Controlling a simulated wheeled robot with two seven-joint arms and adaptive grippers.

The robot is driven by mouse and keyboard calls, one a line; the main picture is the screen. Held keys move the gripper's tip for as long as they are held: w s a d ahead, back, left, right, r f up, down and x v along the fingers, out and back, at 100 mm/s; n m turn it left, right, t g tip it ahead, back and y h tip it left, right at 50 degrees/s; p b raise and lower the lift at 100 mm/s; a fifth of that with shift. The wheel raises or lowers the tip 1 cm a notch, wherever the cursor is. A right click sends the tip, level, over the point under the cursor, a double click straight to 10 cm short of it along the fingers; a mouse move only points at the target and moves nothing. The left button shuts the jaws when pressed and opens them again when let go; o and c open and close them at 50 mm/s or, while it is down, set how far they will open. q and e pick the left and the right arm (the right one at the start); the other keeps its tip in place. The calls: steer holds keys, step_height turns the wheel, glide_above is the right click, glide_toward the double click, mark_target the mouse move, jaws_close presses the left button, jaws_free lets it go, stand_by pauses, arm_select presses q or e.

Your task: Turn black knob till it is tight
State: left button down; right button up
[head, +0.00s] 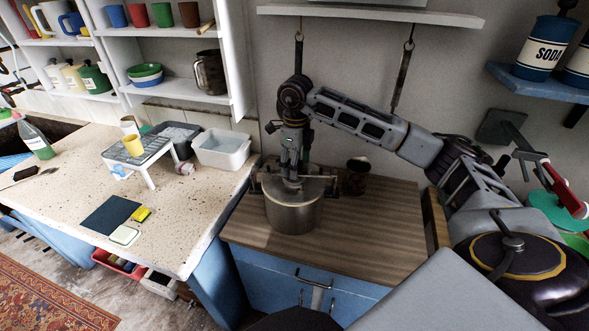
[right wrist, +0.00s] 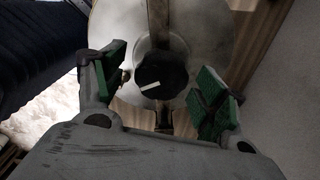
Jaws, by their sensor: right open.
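A metal pot (head: 293,212) with a clamped lid stands on the wooden counter top. Its black knob (right wrist: 161,76), with a white line on it, sits at the middle of the lid in the right wrist view. The white line lies slanted, its right end higher. My right gripper (right wrist: 168,90) is open and points down over the lid, its green finger pads on either side of the knob and apart from it. In the head view my right gripper (head: 291,182) hides the knob. My left gripper is not in view.
A dark mug (head: 356,175) stands right of the pot, close behind my arm. A white basin (head: 221,150) is on the speckled counter to the left. Tools hang on the wall behind. Wood in front of the pot is clear.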

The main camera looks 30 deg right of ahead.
steer(key=shift+n+b, duration=0.45)
steer(key=shift+n, duration=1.85)
steer(key=shift+n+b, duration=0.4)
steer(key=shift+n, duration=1.7)
steer(key=shift+d, duration=0.1)
steer(key=c, duration=0.8)
steer(key=shift+c, duration=0.2)
